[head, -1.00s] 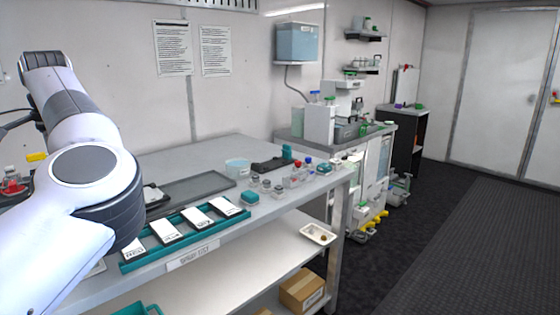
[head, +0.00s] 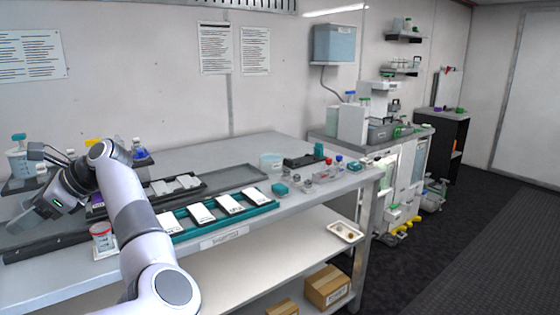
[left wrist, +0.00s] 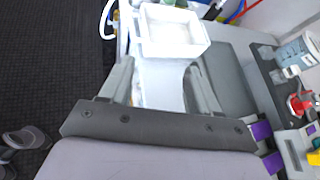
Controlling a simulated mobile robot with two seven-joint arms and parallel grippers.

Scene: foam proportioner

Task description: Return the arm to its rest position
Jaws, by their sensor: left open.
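My left arm rises from the bottom of the head view and bends over to the left. Its left gripper (head: 28,218) hangs at the far left, by the left end of the bench (head: 285,215), and its fingers are hard to make out there. In the left wrist view the two grey fingers of the left gripper (left wrist: 160,78) are spread apart with nothing held between them. A white rectangular container (left wrist: 172,32) lies beyond the fingertips, apart from them. My right gripper is not in view.
A teal rack (head: 262,208) with several white labelled cards and a dark tray (head: 220,180) lie on the bench. A red-and-white jar (head: 101,236) stands close to my arm. A blue-capped bottle (head: 140,150) is behind it. The floor (head: 450,240) at right is clear.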

